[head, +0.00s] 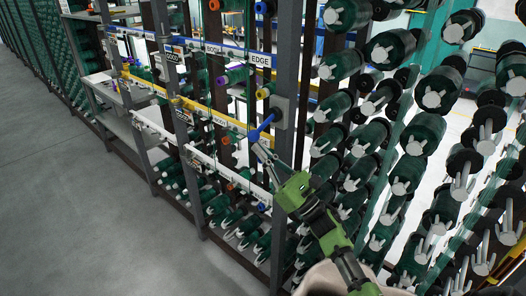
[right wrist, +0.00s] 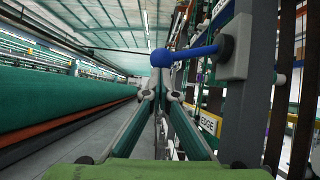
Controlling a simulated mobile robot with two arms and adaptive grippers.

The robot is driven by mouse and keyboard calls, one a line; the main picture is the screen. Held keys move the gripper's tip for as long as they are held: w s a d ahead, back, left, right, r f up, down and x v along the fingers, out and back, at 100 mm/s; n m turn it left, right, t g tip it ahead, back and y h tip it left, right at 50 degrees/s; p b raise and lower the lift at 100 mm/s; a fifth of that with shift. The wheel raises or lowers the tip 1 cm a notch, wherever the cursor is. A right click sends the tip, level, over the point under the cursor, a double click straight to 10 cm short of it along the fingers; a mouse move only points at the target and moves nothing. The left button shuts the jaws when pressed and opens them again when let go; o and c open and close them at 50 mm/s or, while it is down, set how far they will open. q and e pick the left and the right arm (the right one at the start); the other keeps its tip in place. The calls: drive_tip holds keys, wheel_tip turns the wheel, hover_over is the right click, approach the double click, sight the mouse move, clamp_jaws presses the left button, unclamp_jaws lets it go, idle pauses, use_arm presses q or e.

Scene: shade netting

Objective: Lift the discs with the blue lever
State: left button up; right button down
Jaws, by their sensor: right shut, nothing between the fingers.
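The blue lever (head: 266,128) has a round ball knob and sticks out to the left from a grey plate on an upright post. In the right wrist view the blue lever (right wrist: 192,53) runs roughly level, its ball at the left end. My right gripper (head: 258,147) is shut and empty, with its fingertips close to the ball. In the right wrist view my right gripper (right wrist: 158,88) shows its fingertips just below the ball; I cannot tell whether they touch. I cannot make out for certain which discs the lever moves. My left gripper is not in view.
The grey post (head: 287,75) stands close beside my right gripper. Racks of green bobbins (head: 422,133) fill the right side. The grey floor (head: 80,190) at the left is clear.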

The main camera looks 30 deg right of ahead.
sight(255, 137)
drive_tip(key=r+m+h+p, duration=0.1)
drive_tip(key=m+h, duration=0.1)
drive_tip(key=m, duration=0.1)
drive_tip(key=a+r+m+h+p, duration=0.1)
drive_tip(key=r+m+h+p, duration=0.1)
drive_tip(key=m+h, duration=0.1)
drive_tip(key=a+r+m+t+h+p, duration=0.1)
drive_tip(key=r+m+h+p, duration=0.1)
drive_tip(key=m, duration=0.2)
drive_tip(key=shift+s+a+r+h, duration=0.1)
drive_tip(key=shift+s+r+h, duration=0.2)
drive_tip(key=shift+s, duration=0.1)
drive_tip(key=r+m+h+p, duration=0.1)
drive_tip(key=m, duration=0.1)
drive_tip(key=m+h+p, duration=0.1)
drive_tip(key=shift+r+m+g, duration=0.3)
drive_tip(key=shift+r+m, duration=0.05)
drive_tip(key=shift+m, duration=0.05)
drive_tip(key=shift+r+m+h+p, duration=0.15)
drive_tip(key=shift+m+h+p, duration=0.35)
drive_tip(key=shift+h+p, duration=0.1)
